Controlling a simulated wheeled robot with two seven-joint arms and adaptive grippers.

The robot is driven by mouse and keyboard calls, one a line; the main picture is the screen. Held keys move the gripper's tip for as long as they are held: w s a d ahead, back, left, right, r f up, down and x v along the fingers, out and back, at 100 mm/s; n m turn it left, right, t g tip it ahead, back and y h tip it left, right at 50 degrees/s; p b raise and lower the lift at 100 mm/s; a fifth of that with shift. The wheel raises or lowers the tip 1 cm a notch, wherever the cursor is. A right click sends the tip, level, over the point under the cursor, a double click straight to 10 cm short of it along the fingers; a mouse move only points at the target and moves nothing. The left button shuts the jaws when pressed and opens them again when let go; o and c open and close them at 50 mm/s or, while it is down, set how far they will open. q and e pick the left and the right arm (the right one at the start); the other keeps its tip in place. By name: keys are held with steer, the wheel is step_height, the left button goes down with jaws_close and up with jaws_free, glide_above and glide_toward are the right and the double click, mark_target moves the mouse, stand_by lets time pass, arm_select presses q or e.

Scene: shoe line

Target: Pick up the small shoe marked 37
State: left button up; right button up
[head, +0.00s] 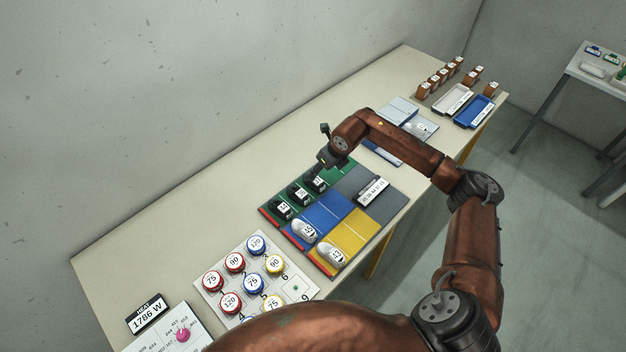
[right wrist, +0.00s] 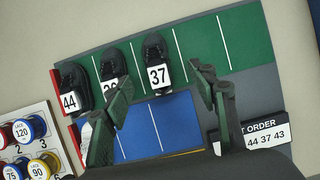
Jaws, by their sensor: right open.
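The small black shoe marked 37 (head: 317,181) stands on the green strip of the mat, the rightmost of a row of black shoes. In the right wrist view the shoe 37 (right wrist: 155,52) shows its white label clearly. My right gripper (head: 328,160) is above the mat's far edge, close to this shoe. In the right wrist view my right gripper (right wrist: 164,88) has its fingers spread apart, with nothing between them and the shoe 37 below and ahead. My left gripper is not in view.
Beside it are a black shoe (right wrist: 112,66), partly hidden by a finger, and shoe 44 (right wrist: 72,88). White shoes stand on the blue (head: 305,230) and yellow (head: 331,255) strips. An order card (head: 372,191) lies on the grey area. Green slots right of 37 are empty.

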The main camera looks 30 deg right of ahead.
steer(key=x, duration=0.7)
steer(key=shift+s+a+f, duration=0.1)
steer(key=shift+a+f, duration=0.2)
steer(key=shift+f, duration=0.05)
steer(key=shift+c, duration=0.5)
steer(key=c, duration=1.2)
